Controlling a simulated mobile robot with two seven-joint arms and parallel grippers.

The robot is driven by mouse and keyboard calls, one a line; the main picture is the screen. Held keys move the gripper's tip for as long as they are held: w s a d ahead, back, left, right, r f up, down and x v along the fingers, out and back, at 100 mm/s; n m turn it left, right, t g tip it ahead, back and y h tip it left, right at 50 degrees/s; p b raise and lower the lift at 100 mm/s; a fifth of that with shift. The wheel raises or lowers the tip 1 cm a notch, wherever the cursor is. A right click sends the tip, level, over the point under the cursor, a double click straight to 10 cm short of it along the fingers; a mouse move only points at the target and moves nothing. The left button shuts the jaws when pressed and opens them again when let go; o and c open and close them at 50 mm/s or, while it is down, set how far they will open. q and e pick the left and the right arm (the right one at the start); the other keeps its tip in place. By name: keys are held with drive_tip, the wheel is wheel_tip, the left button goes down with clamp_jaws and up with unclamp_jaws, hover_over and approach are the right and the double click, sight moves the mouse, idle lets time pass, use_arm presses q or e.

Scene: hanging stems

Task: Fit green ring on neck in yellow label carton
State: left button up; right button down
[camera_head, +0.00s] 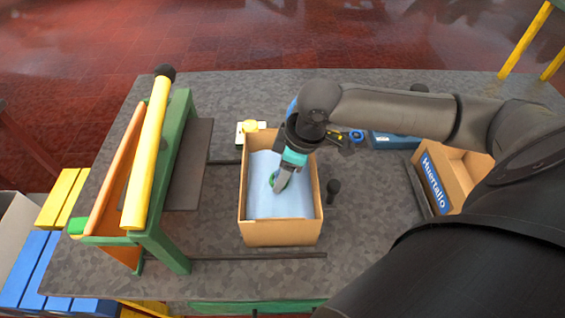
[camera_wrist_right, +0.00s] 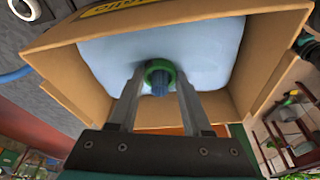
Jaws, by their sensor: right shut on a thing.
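The open cardboard carton (camera_head: 281,234) stands mid-table, with a pale blue padded filling (camera_head: 262,200) inside. In the right wrist view part of a yellow label (camera_wrist_right: 108,7) shows on the carton wall at the top. My right gripper (camera_head: 279,183) reaches down into the carton. Its two fingers are shut on the green ring (camera_wrist_right: 152,68), which also shows at the fingertips in the head view (camera_head: 273,180). A blue, neck-like end (camera_wrist_right: 160,90) shows at the ring's opening, against the filling. I cannot tell how far the ring sits on it. My left gripper is not in view.
A green stand with a yellow bar (camera_head: 150,150) is at the left. A second carton (camera_head: 452,180) with a blue label lies at the right, partly behind my arm. A dark knob (camera_head: 333,187) stands close to the carton's right side.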

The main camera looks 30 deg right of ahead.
idle(0.4)
unclamp_jaws()
idle(0.4)
drive_tip(key=shift+r, duration=0.1)
idle(0.5)
drive_tip(key=shift+r+p, duration=1.35)
drive_tip(key=shift+p, duration=1.15)
drive_tip(key=shift+r, duration=0.1)
wheel_tip(320, 180, up, 8)
drive_tip(key=p, duration=1)
drive_tip(key=shift+r, duration=0.15)
